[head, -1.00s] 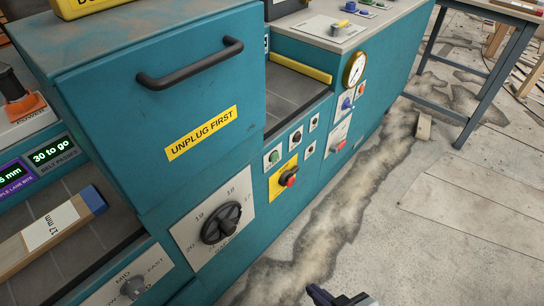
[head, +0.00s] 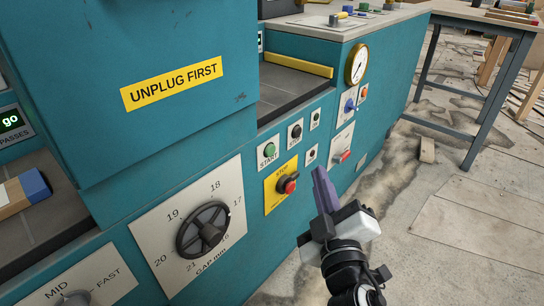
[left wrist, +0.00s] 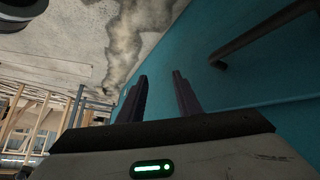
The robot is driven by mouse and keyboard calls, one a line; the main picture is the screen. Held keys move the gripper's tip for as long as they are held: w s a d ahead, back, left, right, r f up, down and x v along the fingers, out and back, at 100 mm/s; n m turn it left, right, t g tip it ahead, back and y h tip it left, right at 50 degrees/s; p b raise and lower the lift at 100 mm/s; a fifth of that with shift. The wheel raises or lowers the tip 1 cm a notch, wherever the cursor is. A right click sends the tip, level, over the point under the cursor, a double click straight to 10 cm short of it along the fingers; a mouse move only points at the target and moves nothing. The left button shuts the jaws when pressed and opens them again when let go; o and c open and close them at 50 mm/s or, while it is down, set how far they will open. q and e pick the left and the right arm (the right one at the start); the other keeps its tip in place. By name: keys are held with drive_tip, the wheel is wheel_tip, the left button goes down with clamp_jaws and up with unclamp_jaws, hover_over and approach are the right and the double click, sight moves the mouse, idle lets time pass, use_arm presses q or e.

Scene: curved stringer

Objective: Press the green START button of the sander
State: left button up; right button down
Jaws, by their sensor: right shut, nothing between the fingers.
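The green START button (head: 269,150) is on a small white plate labelled START on the sander's teal front (head: 262,235). It sits above a yellow plate with a red STOP knob (head: 287,185). My right gripper (head: 320,175) is shut and empty. In the head view its purple fingers point up, to the right of and below the START button, with a visible gap to it. The button is unobstructed. My left gripper shows only in the left wrist view (left wrist: 160,78); its two fingers are apart with nothing between them, near a teal surface.
A black button (head: 295,131) sits right of START. The gap dial (head: 203,231) is to the lower left, and a blue knob (head: 350,106) and a gauge (head: 357,64) to the right. A dark handle (left wrist: 260,38) crosses the teal surface in the left wrist view. Floor at right is mostly clear.

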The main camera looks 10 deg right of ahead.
sight(271, 151)
drive_tip(key=w+a+b, duration=0.1)
drive_tip(key=w+a, duration=0.4)
drive_tip(key=w, duration=0.2)
drive_tip(key=shift+a, duration=0.2)
idle(0.4)
idle(0.7)
idle(1.1)
drive_tip(key=shift+w+a, duration=0.25)
drive_tip(key=shift+w, duration=0.05)
